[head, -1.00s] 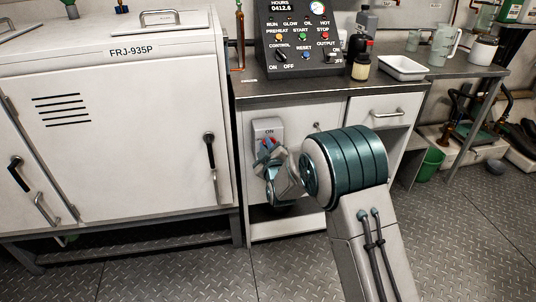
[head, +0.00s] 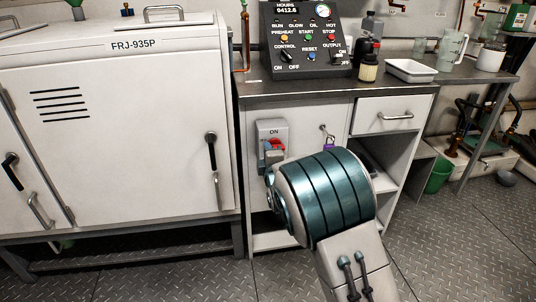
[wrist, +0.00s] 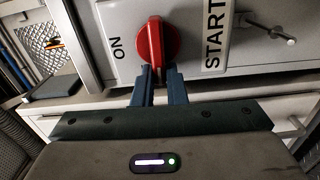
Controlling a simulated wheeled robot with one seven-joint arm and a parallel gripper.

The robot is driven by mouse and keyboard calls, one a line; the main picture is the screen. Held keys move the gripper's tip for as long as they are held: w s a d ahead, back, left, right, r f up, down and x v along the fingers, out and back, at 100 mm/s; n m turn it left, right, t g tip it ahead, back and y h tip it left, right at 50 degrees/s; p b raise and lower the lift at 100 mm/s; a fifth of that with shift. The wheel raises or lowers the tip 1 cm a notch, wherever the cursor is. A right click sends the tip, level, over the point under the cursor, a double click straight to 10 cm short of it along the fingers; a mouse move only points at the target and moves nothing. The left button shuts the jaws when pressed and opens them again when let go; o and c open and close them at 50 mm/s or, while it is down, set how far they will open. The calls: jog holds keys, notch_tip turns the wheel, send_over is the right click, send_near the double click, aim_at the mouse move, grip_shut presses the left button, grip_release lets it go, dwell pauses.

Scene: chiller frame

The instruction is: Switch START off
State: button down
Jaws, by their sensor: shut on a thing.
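The START switch is a grey box (head: 266,128) marked ON on the front of the bench cabinet in the head view. Its red handle (wrist: 153,45) shows large in the wrist view, between the word ON and the START label (wrist: 213,38). The handle lies crosswise, with ON on one side and START on the other. My gripper (wrist: 157,75) has its two blue fingers close together on the near end of the red handle, shut on it.
A purple padlock (head: 328,144) hangs on the cabinet just right of the switch. A drawer (head: 395,116) and open shelves are further right. The control panel (head: 306,42) stands on the bench above. A white FRJ-935P cabinet (head: 120,140) stands left. Open floor lies in front.

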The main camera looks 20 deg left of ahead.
jog(key=shift+f+n, duration=0.1)
jog(key=shift+n, duration=0.2)
jog(key=c, duration=1.5)
grip_release()
jog(key=shift+o, duration=0.2)
jog(key=shift+s, duration=0.15)
jog(key=p+v, duration=0.2)
jog(key=v, duration=1.1)
jog(key=shift+s, duration=0.3)
jog(key=shift+d, duration=0.1)
